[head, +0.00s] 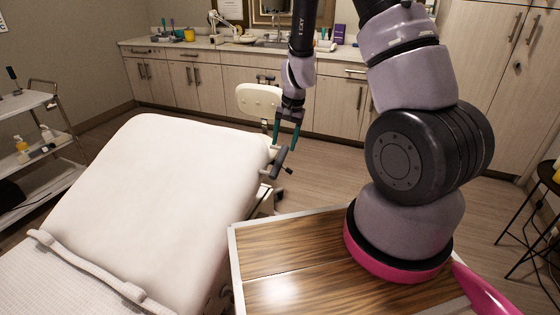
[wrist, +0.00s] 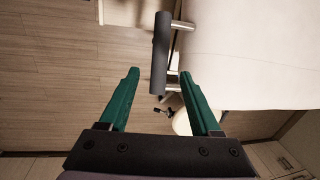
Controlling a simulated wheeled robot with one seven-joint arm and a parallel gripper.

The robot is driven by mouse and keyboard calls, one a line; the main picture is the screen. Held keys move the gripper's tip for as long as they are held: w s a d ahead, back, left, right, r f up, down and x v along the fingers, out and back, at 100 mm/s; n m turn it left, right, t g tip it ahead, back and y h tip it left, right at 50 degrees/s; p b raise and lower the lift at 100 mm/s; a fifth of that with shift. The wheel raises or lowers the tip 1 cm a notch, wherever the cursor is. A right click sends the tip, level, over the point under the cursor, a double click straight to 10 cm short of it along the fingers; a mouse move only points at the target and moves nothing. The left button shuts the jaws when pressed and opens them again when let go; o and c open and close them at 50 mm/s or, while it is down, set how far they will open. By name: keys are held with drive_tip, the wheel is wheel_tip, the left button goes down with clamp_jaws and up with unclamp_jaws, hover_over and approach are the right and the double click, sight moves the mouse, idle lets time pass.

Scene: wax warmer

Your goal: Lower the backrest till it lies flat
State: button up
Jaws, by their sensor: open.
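The white padded backrest (head: 160,185) fills the left of the head view and looks raised at a slope. Its edge also shows at the upper right of the wrist view (wrist: 250,55). A dark grey handle (head: 281,160) sticks out by the backrest's right side, and it stands upright in the wrist view (wrist: 161,50). My gripper (head: 286,132) is open and empty, pointing down at the handle. In the wrist view the handle's lower end appears between the teal fingertips (wrist: 160,73). I cannot tell how far apart in depth they are.
A wood-topped cart (head: 290,270) stands right of the bed. A white round stool or headrest pad (head: 258,100) is behind the handle. A counter with cabinets (head: 225,80) runs along the back. A shelf trolley (head: 30,130) stands at left. Floor right of the gripper is clear.

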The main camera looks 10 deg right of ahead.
sight(281, 157)
drive_tip(key=f, duration=0.2)
drive_tip(key=a+f, duration=0.1)
drive_tip(key=f, duration=0.5)
drive_tip(key=shift+w+a+f, duration=0.1)
drive_tip(key=shift+w+a, duration=0.05)
drive_tip(key=shift+w, duration=0.25)
clamp_jaws()
idle(0.9)
